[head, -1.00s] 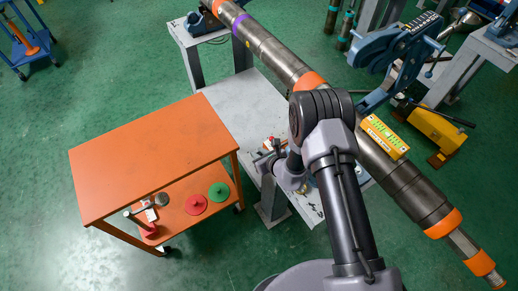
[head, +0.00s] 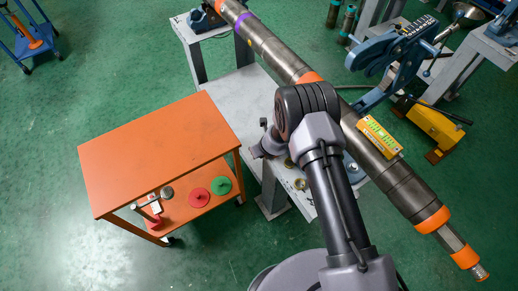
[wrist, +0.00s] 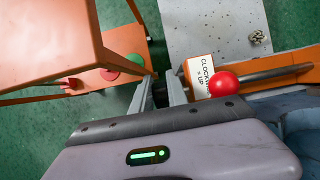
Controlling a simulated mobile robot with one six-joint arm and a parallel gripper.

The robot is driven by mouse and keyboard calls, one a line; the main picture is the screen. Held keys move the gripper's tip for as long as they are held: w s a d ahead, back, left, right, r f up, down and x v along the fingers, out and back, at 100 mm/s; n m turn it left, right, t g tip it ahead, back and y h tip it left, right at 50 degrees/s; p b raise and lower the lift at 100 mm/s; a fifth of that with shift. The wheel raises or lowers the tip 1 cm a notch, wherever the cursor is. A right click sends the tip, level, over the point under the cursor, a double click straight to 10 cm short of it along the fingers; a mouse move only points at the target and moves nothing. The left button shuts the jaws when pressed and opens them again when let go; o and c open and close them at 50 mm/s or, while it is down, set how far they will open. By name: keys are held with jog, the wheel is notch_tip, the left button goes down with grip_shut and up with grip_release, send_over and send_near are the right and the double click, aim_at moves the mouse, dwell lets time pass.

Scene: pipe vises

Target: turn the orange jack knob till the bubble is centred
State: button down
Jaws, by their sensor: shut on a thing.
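The yellow-green level (head: 380,136) lies on the long steel pipe (head: 400,181); its bubble is too small to read. In the wrist view an orange jack part (wrist: 292,70) carries a white label reading "CLOCKWISE = UP" and a steel bar with a red ball (wrist: 223,84). My gripper (wrist: 161,90) is left of the label, its two grey fingers close together. It is shut on the orange jack knob, as far as I can tell; the contact is mostly hidden. In the head view my arm covers the jack.
An orange trolley (head: 155,148) stands left of the grey bench (head: 235,92), close to my wrist. A red disc (head: 200,197) and a green disc (head: 221,185) lie on its lower shelf. A blue pipe vise (head: 385,52) stands behind the pipe.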

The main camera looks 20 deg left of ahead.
jog(key=c, duration=1.6)
grip_release()
jog(key=p+v, duration=0.2)
jog(key=v, duration=1.5)
jog(key=shift+r, duration=0.25)
